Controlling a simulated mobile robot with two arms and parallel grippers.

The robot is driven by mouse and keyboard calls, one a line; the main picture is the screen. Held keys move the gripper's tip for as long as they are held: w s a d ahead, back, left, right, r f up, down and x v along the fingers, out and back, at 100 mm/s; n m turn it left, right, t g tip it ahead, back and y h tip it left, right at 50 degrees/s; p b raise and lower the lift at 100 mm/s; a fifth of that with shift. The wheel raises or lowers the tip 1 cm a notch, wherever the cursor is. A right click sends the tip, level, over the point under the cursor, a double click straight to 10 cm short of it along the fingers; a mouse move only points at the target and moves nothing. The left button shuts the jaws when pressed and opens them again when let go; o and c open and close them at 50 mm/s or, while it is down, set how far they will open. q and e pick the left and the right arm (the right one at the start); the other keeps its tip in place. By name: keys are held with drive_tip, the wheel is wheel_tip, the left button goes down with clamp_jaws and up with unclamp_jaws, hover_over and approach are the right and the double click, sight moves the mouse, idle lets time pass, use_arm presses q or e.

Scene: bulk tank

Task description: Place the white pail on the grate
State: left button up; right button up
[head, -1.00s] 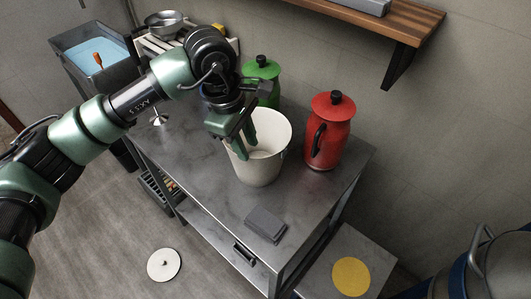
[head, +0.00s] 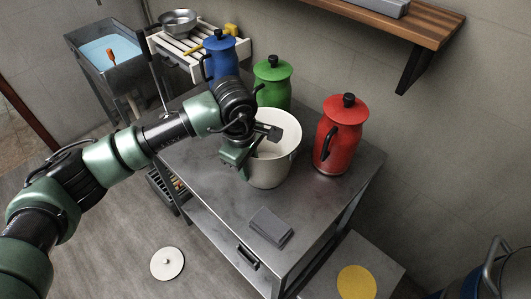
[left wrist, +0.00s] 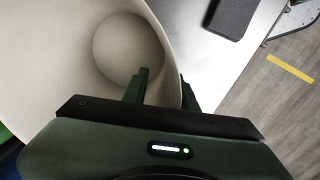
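The white pail (head: 272,172) stands upright on the grey metal table in the head view. Its inside and rim fill the upper left of the left wrist view (left wrist: 60,90). My left gripper (head: 240,165) is at the pail's near left rim, pointing down. In the left wrist view its fingers (left wrist: 163,88) are apart, one inside the pail and one outside, with the wall between them. I see no clear grip on the wall. A pale slatted rack (head: 203,65) at the back left looks like the grate. My right gripper is not in view.
Green (head: 272,90), red (head: 338,140) and blue (head: 221,58) cans stand near the pail and rack. A steel bowl (head: 179,22) and a yellow item sit on the rack. A dark grey block (head: 270,226) lies on the table (head: 215,205). A water basin (head: 105,48) is far left.

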use_arm(q)
clamp_jaws()
drive_tip(key=shift+r, duration=0.1)
idle(1.3)
